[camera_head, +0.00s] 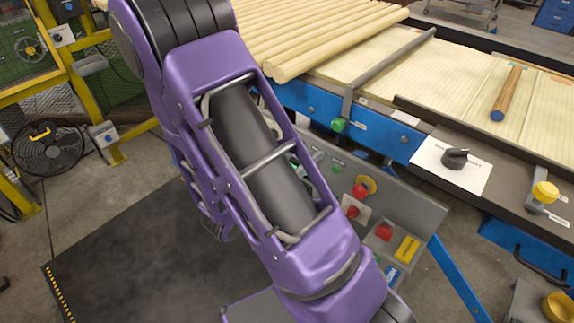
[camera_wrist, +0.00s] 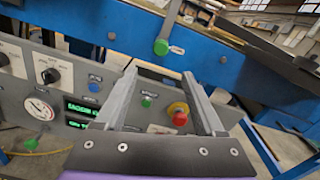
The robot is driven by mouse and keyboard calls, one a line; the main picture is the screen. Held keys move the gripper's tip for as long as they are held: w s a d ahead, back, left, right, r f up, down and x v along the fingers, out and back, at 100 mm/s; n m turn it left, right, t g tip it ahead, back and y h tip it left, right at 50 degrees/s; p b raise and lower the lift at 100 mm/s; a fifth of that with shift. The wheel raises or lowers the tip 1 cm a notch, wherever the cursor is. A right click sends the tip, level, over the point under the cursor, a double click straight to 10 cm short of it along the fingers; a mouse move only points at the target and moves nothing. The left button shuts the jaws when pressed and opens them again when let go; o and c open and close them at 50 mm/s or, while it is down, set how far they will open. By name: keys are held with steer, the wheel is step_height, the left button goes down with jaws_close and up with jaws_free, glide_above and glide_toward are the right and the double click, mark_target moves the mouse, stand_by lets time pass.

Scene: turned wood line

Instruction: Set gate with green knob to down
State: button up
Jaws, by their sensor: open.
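The gate with the green knob (camera_head: 390,64) is a grey bar lying across the slatted wood line in the head view. Its green knob (camera_head: 338,124) hangs at the near end, in front of the blue rail, beside a small white label. In the wrist view the green knob (camera_wrist: 161,47) shows upper centre, with the grey bar (camera_wrist: 172,14) rising behind it. My gripper (camera_wrist: 160,73) is open and empty. Its two fingers point toward the knob, which appears just beyond and between the tips, apart from them. In the head view my purple arm hides the gripper.
A control panel (camera_head: 424,208) with red buttons stands below the rail; its red-and-yellow emergency stop (camera_wrist: 179,113) appears between my fingers. A black rotary knob (camera_head: 455,157) and a yellow knob (camera_head: 545,192) sit to the right. A blue-ended billet (camera_head: 507,93) lies on the line.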

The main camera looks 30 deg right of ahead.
steer(key=v, duration=0.5)
steer(key=shift+a, duration=0.15)
